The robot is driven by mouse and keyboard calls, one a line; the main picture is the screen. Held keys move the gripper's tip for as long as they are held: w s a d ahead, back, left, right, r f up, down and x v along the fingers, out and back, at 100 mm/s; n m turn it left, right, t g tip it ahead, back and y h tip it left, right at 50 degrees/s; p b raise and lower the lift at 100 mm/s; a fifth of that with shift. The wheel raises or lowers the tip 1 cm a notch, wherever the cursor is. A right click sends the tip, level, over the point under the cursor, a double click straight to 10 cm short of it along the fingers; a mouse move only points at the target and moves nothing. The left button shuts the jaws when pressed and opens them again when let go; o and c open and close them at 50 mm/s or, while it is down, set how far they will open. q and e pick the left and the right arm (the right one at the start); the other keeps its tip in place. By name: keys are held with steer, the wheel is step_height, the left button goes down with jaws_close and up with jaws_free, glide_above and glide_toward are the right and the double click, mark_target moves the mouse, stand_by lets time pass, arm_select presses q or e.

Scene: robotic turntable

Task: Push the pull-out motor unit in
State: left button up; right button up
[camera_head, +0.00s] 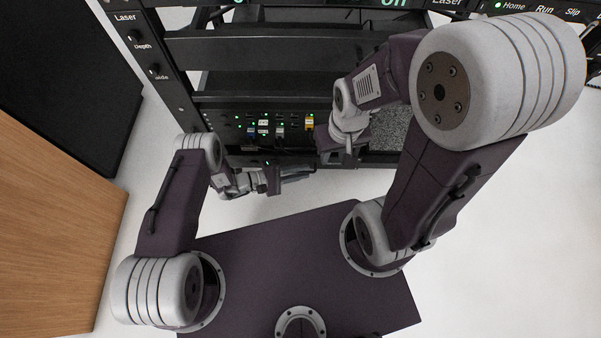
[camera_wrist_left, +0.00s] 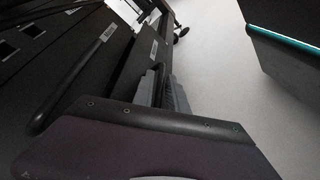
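I cannot tell for sure which part is the pull-out motor unit. A low unit with several plugs and green lights (camera_head: 240,122) sits in the black rack, with a grey speckled surface (camera_head: 391,128) to its right. In the left wrist view a black front with a bar handle (camera_wrist_left: 75,82) and a small label runs along the left. My left gripper (camera_head: 297,172) is in front of the rack's lower edge, its fingers close together with nothing seen between them. The fingers also show in the left wrist view (camera_wrist_left: 168,88). My right gripper (camera_head: 347,148) is over the rack's lower right part; its fingers are mostly hidden.
Black rack shelves (camera_head: 265,48) rise above the lower unit. A wooden surface (camera_head: 50,235) and a dark panel (camera_head: 65,85) stand at the left. Light floor (camera_head: 500,250) lies open on the right. In the left wrist view a dark box with a teal strip (camera_wrist_left: 285,38) is at upper right.

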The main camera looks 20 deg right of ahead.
arm_select(q)
jaws_close()
stand_by(1.4)
